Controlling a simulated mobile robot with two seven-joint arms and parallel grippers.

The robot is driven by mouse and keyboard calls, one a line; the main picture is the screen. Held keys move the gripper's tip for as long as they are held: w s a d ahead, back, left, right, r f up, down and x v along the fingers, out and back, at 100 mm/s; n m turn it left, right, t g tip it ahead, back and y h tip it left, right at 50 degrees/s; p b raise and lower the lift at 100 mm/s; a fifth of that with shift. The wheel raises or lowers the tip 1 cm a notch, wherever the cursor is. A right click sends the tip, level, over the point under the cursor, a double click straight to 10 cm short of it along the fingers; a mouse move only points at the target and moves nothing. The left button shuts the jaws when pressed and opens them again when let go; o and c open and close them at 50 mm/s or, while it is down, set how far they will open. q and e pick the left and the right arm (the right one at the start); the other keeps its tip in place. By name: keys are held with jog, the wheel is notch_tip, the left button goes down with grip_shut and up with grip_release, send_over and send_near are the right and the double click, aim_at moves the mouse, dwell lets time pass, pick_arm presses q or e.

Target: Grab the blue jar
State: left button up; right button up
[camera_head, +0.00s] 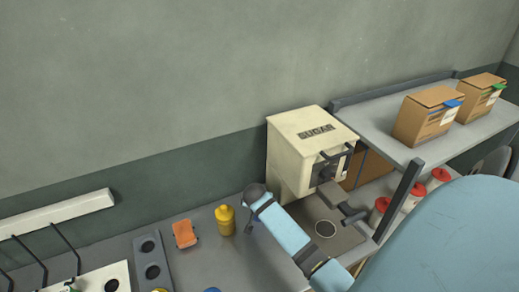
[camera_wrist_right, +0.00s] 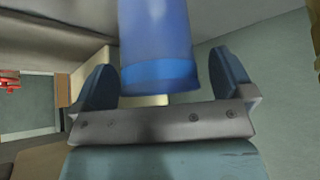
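A blue jar (camera_wrist_right: 156,45) fills the top middle of the right wrist view, cut off by the upper edge. It has a brighter blue band near its lower end. My right gripper (camera_wrist_right: 163,83) is open, with one dark blue finger on each side of the jar. A gap shows between the jar and the right-hand finger; the left-hand finger looks close to it, and contact is unclear. In the head view a small blue patch (camera_head: 212,290) shows at the bottom edge; I cannot tell if it is the jar. My left gripper is not in view.
A sugar press (camera_head: 300,150) stands at the back of the grey counter (camera_head: 200,262). A yellow bottle (camera_head: 225,221) and an orange item (camera_head: 184,233) stand left of my arm. Red-lidded jars (camera_head: 410,197) are under a shelf (camera_head: 375,117) with two cardboard boxes (camera_head: 428,115).

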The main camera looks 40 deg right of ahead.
jog(key=c, duration=1)
